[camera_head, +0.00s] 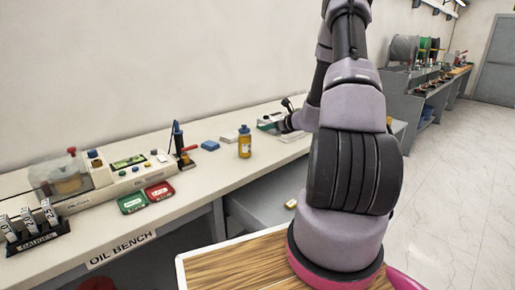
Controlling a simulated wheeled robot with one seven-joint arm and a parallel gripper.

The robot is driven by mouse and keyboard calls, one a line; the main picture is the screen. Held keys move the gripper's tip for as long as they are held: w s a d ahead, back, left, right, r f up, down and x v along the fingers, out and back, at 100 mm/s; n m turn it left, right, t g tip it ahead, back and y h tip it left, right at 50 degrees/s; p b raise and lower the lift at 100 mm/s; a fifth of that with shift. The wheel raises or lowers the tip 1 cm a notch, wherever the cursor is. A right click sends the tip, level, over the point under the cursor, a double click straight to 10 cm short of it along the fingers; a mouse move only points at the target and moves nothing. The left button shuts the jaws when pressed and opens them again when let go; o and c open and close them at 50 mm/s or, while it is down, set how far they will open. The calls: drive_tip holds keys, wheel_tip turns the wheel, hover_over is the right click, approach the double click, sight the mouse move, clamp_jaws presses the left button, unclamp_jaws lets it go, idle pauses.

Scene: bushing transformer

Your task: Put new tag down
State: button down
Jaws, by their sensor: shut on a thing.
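My arm rises in the foreground, and its far end reaches down behind it to the back part of the bench. My gripper (281,125) is small and partly hidden there, low beside a pale device with a dark upright part. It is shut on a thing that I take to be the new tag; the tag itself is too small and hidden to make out. At the far left, a black rack (38,238) holds several white numbered tags on the bench.
Bare bench top lies around the bottle. A wood-topped surface (225,265) is in front. Open floor lies to the right.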

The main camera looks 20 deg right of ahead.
sight(269, 152)
drive_tip(key=f, duration=1)
drive_tip(key=shift+w+d, duration=0.1)
drive_tip(key=shift+d, duration=0.1)
drive_tip(key=shift+c, duration=2.3)
unclamp_jaws()
